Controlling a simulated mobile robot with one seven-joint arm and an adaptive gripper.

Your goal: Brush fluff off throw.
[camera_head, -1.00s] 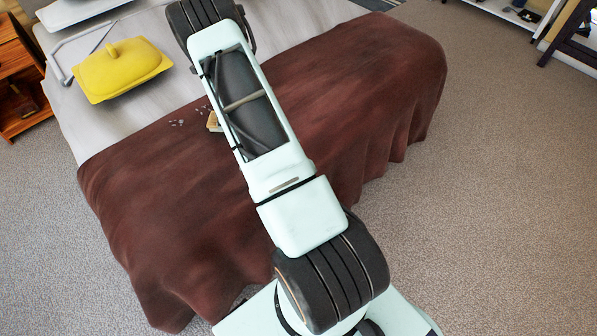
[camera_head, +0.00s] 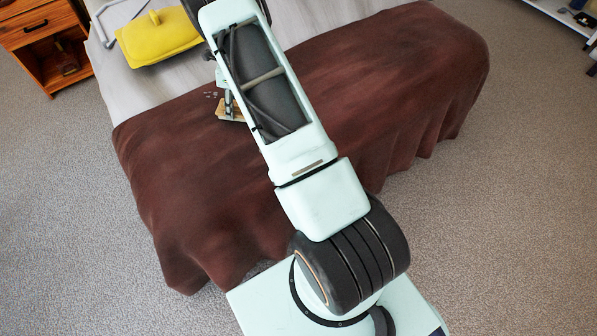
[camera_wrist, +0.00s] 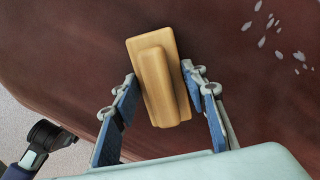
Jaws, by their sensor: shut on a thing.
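The brown throw (camera_head: 350,95) lies across the end of the bed and hangs over its edge. White bits of fluff (camera_head: 211,94) lie on it near its upper edge; in the wrist view the fluff (camera_wrist: 278,34) is scattered at the upper right, apart from the brush. My gripper (camera_wrist: 160,77) is shut on a wooden brush (camera_wrist: 175,50), with one blue-padded finger on each side of its raised handle. In the head view the brush (camera_head: 230,111) shows low over the throw beside my arm, partly hidden. I cannot tell whether its underside touches the cloth.
A yellow butter-dish-shaped item (camera_head: 158,38) sits on the pale bed sheet (camera_head: 115,80). A wooden nightstand (camera_head: 45,40) stands at the upper left, and a white shelf (camera_head: 560,15) at the upper right. Carpet (camera_head: 480,220) is clear on the right.

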